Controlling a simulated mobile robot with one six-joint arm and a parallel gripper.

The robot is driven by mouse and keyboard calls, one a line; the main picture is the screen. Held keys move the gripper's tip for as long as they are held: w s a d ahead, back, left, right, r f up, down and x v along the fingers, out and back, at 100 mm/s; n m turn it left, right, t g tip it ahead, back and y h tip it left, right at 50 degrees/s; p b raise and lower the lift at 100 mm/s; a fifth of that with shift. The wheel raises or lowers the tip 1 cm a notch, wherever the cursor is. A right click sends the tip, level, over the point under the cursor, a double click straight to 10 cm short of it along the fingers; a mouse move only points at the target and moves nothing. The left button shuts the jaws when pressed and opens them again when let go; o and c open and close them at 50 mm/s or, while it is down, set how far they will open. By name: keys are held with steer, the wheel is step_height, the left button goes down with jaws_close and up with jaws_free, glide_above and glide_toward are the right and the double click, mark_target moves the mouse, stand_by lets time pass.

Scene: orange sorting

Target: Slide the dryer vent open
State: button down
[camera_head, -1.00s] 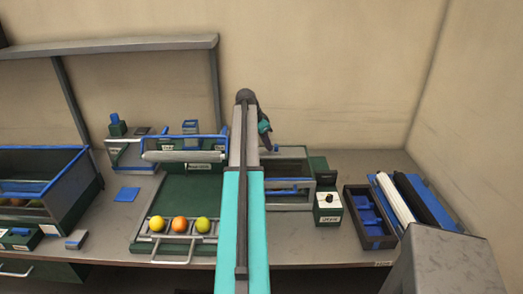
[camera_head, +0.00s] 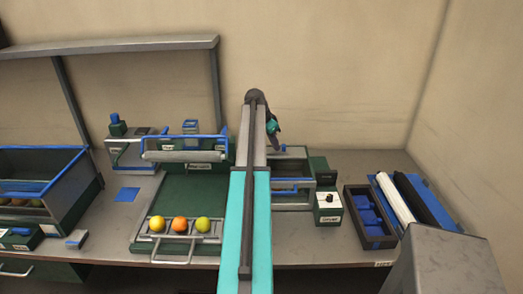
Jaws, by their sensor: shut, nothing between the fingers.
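A grey and green box-shaped unit (camera_head: 294,201), which looks like the dryer, stands on the bench right of my arm. My gripper (camera_head: 276,143), small and dark with teal, points down at the back left of this unit. It is shut with nothing in it. I cannot tell whether it touches the unit. My arm hides the unit's left side.
A dark tray with blue compartments (camera_head: 376,244) and a blue holder with rolls lie farther right. Left of my arm, several round fruits sit in a rack on a green board (camera_head: 188,196).

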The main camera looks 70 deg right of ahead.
mark_target(292, 152)
steer(key=shift+s+d+f, duration=0.15)
steer(key=shift+s+d, duration=0.15)
steer(key=shift+s, duration=0.7)
steer(key=shift+s+d+f, duration=0.1)
steer(key=shift+s+d, duration=0.25)
steer(key=shift+s, duration=0.7)
steer(key=shift+s+d+f, duration=0.15)
steer(key=shift+s+d, duration=0.15)
steer(key=shift+s, duration=0.7)
steer(key=shift+r, duration=0.15)
steer(key=shift+w+d+r+p, duration=0.15)
steer(key=shift+r+p, duration=0.25)
steer(key=shift+r, duration=0.45)
steer(key=shift+w+a+r+p, duration=0.15)
steer(key=shift+r+p, duration=0.25)
steer(key=shift+r, duration=0.45)
steer(key=r, duration=0.1)
steer(key=r+p, duration=0.1)
steer(key=r, duration=0.1)
steer(key=shift+w+r, duration=0.25)
steer(key=shift+r, duration=0.15)
